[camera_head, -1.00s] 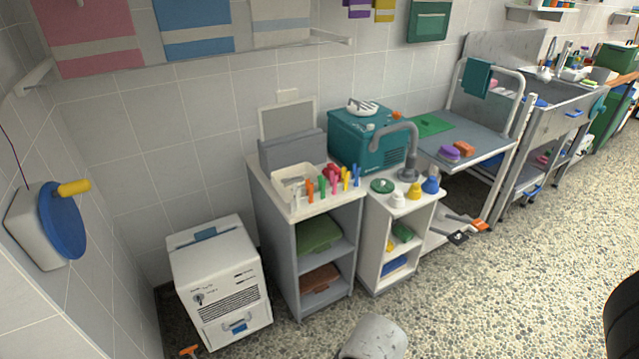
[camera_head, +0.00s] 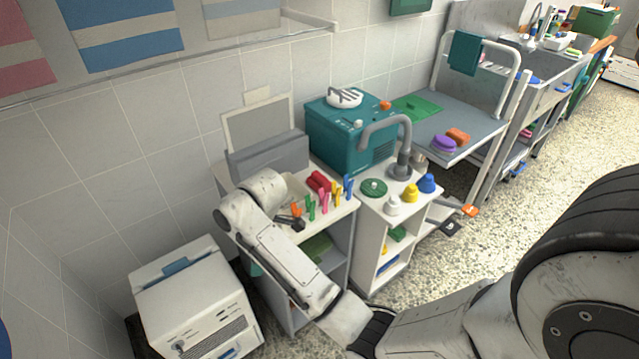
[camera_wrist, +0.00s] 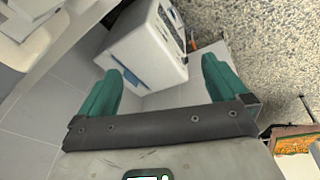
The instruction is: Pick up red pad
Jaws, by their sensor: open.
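No thing in these views is plainly a single red pad. A red, roll-shaped item (camera_head: 318,182) lies on top of the grey cabinet (camera_head: 345,208), behind the coloured clips. An orange-red block (camera_head: 457,136) lies on the trolley beside a purple pad (camera_head: 444,145). My gripper (camera_wrist: 163,72) is open and empty in the wrist view, its two teal fingers wide apart with the white box unit beyond them. In the head view my arm reaches over the cabinet's left front, and my gripper is mostly hidden behind it.
The white box unit (camera_head: 195,300) stands on the floor left of the cabinet; it also shows in the wrist view (camera_wrist: 148,45).

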